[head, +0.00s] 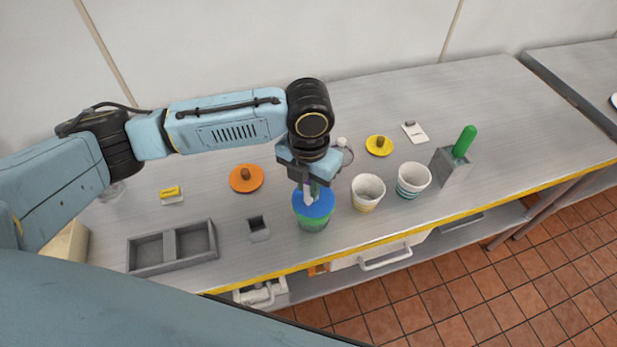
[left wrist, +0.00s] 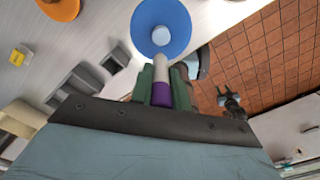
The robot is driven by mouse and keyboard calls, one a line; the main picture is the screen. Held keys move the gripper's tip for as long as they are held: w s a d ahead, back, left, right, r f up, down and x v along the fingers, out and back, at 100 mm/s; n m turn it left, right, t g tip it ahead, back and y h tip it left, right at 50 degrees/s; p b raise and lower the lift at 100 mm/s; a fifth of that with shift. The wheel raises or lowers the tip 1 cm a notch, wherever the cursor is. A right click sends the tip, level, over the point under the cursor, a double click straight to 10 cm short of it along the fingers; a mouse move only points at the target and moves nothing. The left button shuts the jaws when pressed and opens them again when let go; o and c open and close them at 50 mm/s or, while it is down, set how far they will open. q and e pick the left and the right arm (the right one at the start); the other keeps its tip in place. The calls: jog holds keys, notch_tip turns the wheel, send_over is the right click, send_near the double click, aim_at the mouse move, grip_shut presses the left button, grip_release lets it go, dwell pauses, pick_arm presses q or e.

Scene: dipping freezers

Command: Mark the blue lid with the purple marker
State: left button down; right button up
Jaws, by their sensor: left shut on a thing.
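The blue lid (head: 323,207) sits on a green cup (head: 313,225) near the table's front edge. My left gripper (head: 311,187) is directly above it, pointing down. It is shut on the purple marker (left wrist: 160,92), which has a white body and a purple end. The marker's pale end points at the blue lid (left wrist: 178,20) in the left wrist view, near the lid's light blue knob (left wrist: 161,36). I cannot tell whether marker and lid touch. Fingers partly hide the marker in the head view.
Two patterned cups (head: 367,193) (head: 413,180) stand close on the right, before a grey holder (head: 452,166) with a green handle. An orange lid (head: 246,179), a small grey holder (head: 258,230) and a grey two-part tray (head: 172,246) are left. A yellow lid (head: 379,146) lies behind.

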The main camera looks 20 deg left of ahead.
dwell(0.5)
pick_arm(q)
jog(key=shift+p, duration=0.45)
jog(key=shift+f+b, duration=0.3)
jog(key=shift+f, duration=0.35)
dwell(0.6)
jog(key=shift+w+a, duration=0.25)
jog(key=shift+a, duration=0.25)
jog(key=shift+w+a, duration=0.2)
jog(key=shift+a, duration=0.25)
jog(key=shift+s+d+p, duration=0.1)
jog(key=shift+d+p, duration=0.05)
jog(key=shift+p, duration=0.15)
jog(key=shift+s+d+p, duration=0.4)
jog(key=shift+d+p, duration=0.05)
jog(key=shift+d, duration=0.35)
